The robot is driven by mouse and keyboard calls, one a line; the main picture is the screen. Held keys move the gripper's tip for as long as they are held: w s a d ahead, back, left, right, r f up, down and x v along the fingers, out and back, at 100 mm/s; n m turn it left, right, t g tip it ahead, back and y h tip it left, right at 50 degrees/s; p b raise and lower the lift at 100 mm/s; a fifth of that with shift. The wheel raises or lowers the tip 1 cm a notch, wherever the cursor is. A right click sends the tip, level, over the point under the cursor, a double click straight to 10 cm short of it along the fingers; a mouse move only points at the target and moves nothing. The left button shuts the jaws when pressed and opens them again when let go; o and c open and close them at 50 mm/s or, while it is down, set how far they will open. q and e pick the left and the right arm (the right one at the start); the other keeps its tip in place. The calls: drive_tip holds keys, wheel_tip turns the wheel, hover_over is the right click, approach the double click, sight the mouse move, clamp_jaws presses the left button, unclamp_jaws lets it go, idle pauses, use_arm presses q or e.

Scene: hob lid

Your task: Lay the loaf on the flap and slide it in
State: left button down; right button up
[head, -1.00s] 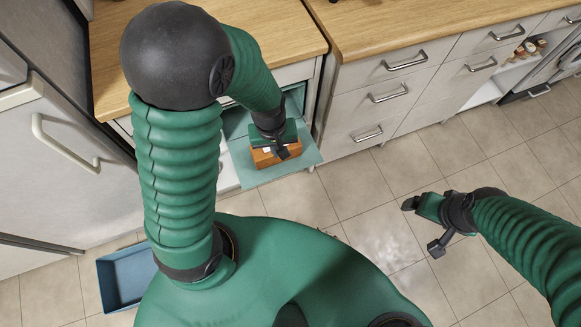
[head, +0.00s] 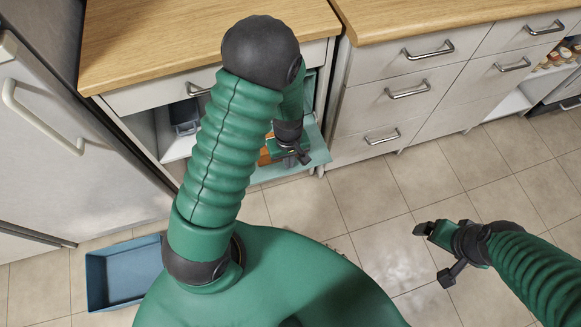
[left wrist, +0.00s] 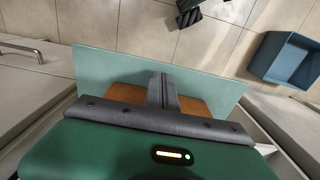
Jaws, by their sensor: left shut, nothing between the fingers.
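The loaf (head: 265,157), an orange-brown block, lies on the teal flap (head: 319,146) of the low cabinet and is mostly hidden behind my left arm. In the left wrist view the loaf (left wrist: 195,105) shows on both sides of the fingers, on the flap (left wrist: 120,63). My left gripper (head: 303,157) is shut and empty, at the loaf; its closed fingers (left wrist: 162,90) reach over or against the loaf, and I cannot tell whether they touch. My right gripper (head: 434,254) is open and empty above the floor at the right.
A blue open bin (head: 97,283) stands on the floor at left. The cabinet opening (head: 180,145) is beside the flap, under a wooden worktop (head: 180,35). Closed drawers (head: 385,100) stand to its right, a fridge (head: 60,130) at left. The tiled floor at right is clear.

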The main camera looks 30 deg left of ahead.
use_arm(q)
drive_tip(key=shift+w+a, duration=0.15)
drive_tip(key=shift+a, duration=0.5)
drive_tip(key=w+a+p, duration=0.1)
drive_tip(key=w+a, duration=0.3)
drive_tip(key=shift+r+p, duration=0.1)
drive_tip(key=shift+p, duration=0.3)
drive_tip(key=shift+w+a, duration=0.25)
drive_tip(key=shift+a, duration=0.25)
use_arm(e)
drive_tip(key=shift+a+r, duration=0.3)
drive_tip(key=shift+r, duration=0.6)
use_arm(q)
drive_tip(key=shift+d, duration=0.1)
use_arm(e)
drive_tip(key=shift+d, duration=0.1)
